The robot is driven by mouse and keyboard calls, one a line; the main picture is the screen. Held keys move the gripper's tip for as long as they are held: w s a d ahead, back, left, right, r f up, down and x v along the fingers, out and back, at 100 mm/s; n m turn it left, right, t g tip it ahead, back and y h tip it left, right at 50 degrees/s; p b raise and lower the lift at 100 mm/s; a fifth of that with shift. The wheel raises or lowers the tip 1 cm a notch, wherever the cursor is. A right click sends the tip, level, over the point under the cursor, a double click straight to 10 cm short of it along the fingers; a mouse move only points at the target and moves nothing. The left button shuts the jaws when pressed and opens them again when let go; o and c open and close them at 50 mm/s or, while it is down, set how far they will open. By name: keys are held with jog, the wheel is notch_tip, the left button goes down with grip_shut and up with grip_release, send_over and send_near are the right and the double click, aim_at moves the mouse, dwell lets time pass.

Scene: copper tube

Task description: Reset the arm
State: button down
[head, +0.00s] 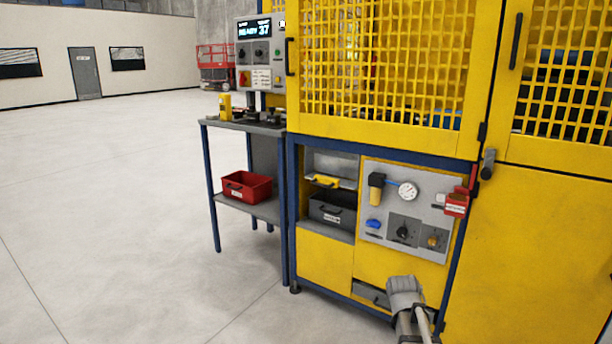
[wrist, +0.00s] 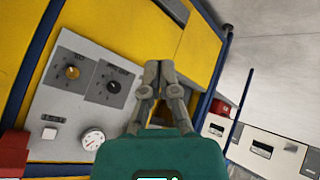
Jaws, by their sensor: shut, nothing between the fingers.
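My gripper (wrist: 158,68) shows in the wrist view, with its two grey fingers together at the tips and nothing between them. Behind the fingers in that view is the yellow front of the machine, with the grey control panel (wrist: 62,104) to the left. The fingers look apart from the panel. In the head view, part of my arm shows low at the right of centre, in front of the machine's lower yellow front.
The yellow mesh-doored machine (head: 390,60) fills the right. Its panel carries a gauge (head: 408,191), knobs and a red lock box (head: 455,204). A side table (head: 245,127) with a red bin (head: 247,186) on its lower shelf stands left. Open floor (head: 110,220) lies farther left.

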jog(key=s+a+f+m+g+y+p, duration=0.15)
jog(key=s+a+g, duration=0.3)
jog(key=s, duration=0.65)
jog(key=s+a+f+m+g+y+p, duration=0.15)
jog(key=s+a+g, duration=0.35)
jog(key=s, duration=0.5)
notch_tip(320, 180, up, 38)
jog(key=a+t+p, duration=0.1)
jog(key=p, duration=3.5)
jog(key=shift+f, duration=0.2)
